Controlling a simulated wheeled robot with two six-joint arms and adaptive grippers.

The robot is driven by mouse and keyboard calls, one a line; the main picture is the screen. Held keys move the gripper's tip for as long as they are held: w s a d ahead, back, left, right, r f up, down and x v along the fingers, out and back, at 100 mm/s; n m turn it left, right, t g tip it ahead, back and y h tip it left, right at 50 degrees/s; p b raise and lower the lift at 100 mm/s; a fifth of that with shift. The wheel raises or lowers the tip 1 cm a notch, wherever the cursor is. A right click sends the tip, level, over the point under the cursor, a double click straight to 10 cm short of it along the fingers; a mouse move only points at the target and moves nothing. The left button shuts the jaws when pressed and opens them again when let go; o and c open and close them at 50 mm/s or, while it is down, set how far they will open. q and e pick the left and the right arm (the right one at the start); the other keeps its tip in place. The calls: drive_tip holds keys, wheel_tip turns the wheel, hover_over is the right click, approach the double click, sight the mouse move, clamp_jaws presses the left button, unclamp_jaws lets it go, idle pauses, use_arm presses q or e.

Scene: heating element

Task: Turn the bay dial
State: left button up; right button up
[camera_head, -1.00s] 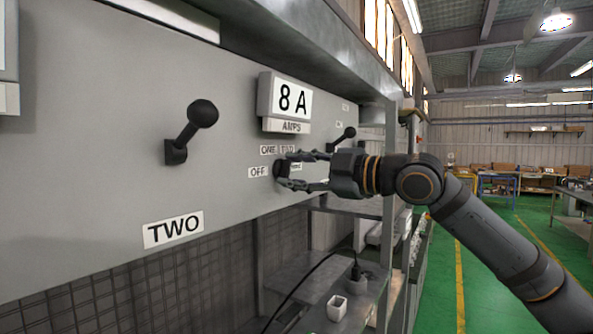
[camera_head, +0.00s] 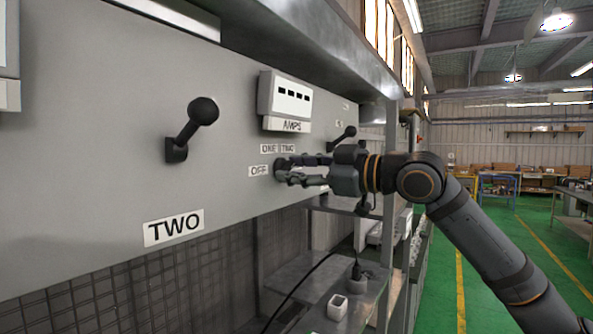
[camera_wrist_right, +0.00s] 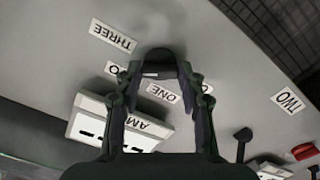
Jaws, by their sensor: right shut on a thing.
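The bay dial (camera_head: 280,165) is a dark knob on the grey panel, with the labels ONE, TWO and OFF around it. It also shows in the right wrist view (camera_wrist_right: 158,58), between my fingertips, with a THREE label beside it. My right gripper (camera_head: 287,170) is shut on the dial, one finger on each side. The dial's pointer is mostly hidden by the fingers, so its setting cannot be read. The AMPS display (camera_head: 291,97) above shows a row of dashes. My left gripper is not in view.
A black lever (camera_head: 195,125) sticks out of the panel left of the dial, above a large TWO label (camera_head: 173,228). A second lever (camera_head: 343,137) stands just behind my right gripper. Below is a shelf with a small white cup (camera_head: 337,306).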

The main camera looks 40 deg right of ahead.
drive_tip(key=m, duration=0.6)
drive_tip(key=shift+f, duration=0.15)
idle(0.6)
drive_tip(key=o, duration=1.2)
drive_tip(key=shift+c, duration=0.2)
